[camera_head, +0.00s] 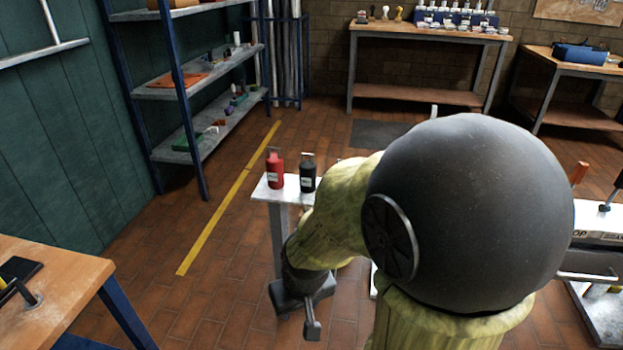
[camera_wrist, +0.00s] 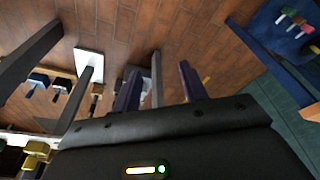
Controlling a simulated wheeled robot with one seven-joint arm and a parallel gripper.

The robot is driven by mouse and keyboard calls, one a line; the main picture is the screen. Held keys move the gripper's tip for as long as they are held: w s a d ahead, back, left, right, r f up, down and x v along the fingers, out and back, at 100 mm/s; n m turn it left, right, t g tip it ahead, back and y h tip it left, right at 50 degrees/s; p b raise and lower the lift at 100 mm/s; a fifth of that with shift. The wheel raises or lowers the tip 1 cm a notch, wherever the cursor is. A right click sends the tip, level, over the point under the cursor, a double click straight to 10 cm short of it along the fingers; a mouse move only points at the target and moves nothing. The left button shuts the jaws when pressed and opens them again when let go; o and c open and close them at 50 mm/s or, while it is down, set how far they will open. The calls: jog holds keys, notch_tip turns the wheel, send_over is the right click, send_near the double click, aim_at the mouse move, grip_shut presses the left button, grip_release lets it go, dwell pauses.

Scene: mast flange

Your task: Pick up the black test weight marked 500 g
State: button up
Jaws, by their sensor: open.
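The black test weight (camera_head: 308,174) stands upright on a small pale-topped stand (camera_head: 290,193) in the head view. It has a pale label, too small to read, and a handle on top. A red weight (camera_head: 275,170) of similar shape stands just left of it. My gripper shows in the wrist view (camera_wrist: 161,82), with its two dark fingers apart and nothing seen held between them. In the head view my arm hangs down in front of the stand, its end lower than the stand's top. I cannot make out the black weight in the wrist view.
My arm hides the right part of the stand. A blue-framed shelf rack (camera_head: 205,75) stands back left, beyond a yellow floor line (camera_head: 235,195). A wooden bench (camera_head: 40,290) is at front left. A loaded workbench (camera_head: 430,32) stands at the back. Brick floor left of the stand is clear.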

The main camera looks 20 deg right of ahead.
jog(key=o, duration=0.3)
jog(key=shift+w, duration=0.2)
jog(key=shift+o, duration=0.9)
jog(key=w+d+f+t, duration=0.1)
jog(key=w+t, duration=0.2)
jog(key=w, duration=0.4)
jog(key=shift+w+d, duration=0.3)
jog(key=w+d+r+m+t+h, duration=0.1)
jog(key=w+d+r+t+h, duration=0.1)
jog(key=w+d+t, duration=0.4)
jog(key=w+d+r+m+t+h, duration=0.2)
jog(key=w+d+r+t+h, duration=0.1)
jog(key=w+d+t, duration=0.2)
jog(key=shift+w+d+r+t+b, duration=0.3)
jog(key=shift+w+d+t+b, duration=0.15)
jog(key=shift+w, duration=0.8)
